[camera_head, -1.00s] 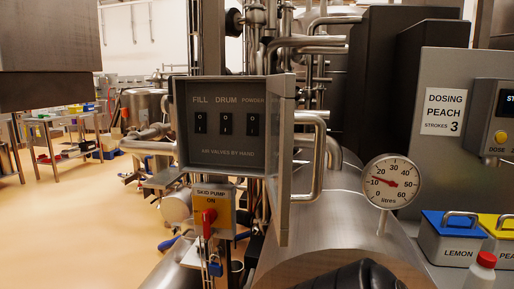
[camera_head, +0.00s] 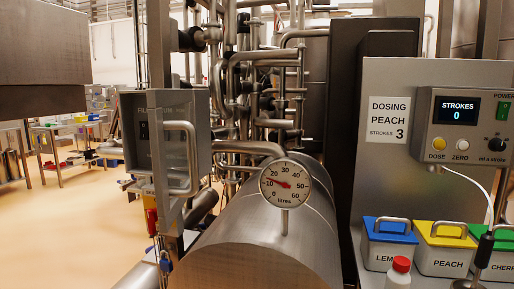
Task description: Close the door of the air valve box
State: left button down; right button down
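The grey air valve box (camera_head: 129,150) stands at the left of the head view. Its door (camera_head: 160,190) is open and juts out toward me, seen nearly edge-on. A bent metal bar handle (camera_head: 194,158) is on the door's outer side, facing right. Neither of my grippers is in view.
A steel drum (camera_head: 265,245) with a round litres gauge (camera_head: 285,183) lies right of the box. Pipes crowd behind. At right are a dosing panel (camera_head: 460,125), lidded blue (camera_head: 390,245) and yellow (camera_head: 443,250) containers, and a red-capped bottle (camera_head: 399,274). Open floor (camera_head: 75,230) lies left.

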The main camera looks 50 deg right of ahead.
aim_at(168, 211)
jog(key=z, duration=1.1)
jog(key=i, duration=0.5)
jog(key=z, duration=0.75)
jog(key=k, duration=0.8)
jog(key=u, duration=0.2)
